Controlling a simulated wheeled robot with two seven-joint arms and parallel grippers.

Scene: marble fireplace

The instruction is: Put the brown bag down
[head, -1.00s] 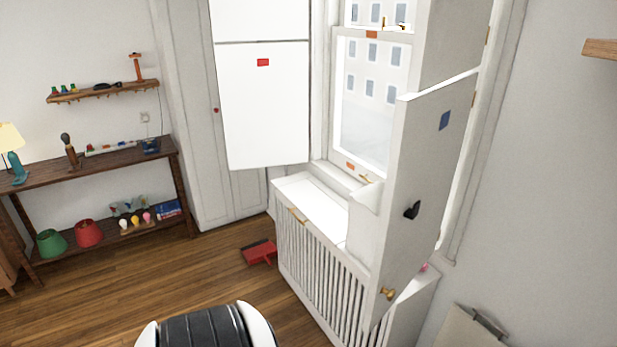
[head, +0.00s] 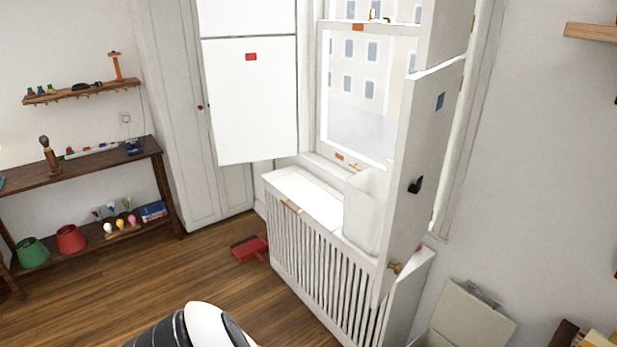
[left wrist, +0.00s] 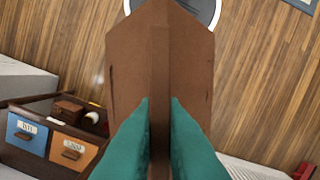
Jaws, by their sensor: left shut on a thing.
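In the left wrist view, the brown bag (left wrist: 188,70) fills the middle of the picture, with a fold or edge running down its centre. The teal fingers of my left gripper (left wrist: 160,103) are closed on it from both sides. Wooden floor shows behind the bag. The bag's far end and what lies directly under it are hidden. Neither the bag nor a gripper shows in the head view. My right gripper is in neither view.
In the head view, a white radiator cover (head: 310,265) stands below the window, beside an open white shutter (head: 415,190). A red dustpan (head: 250,248) lies on the floor. A dark wooden shelf table (head: 90,165) stands left. Drawers (left wrist: 55,140) show in the left wrist view.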

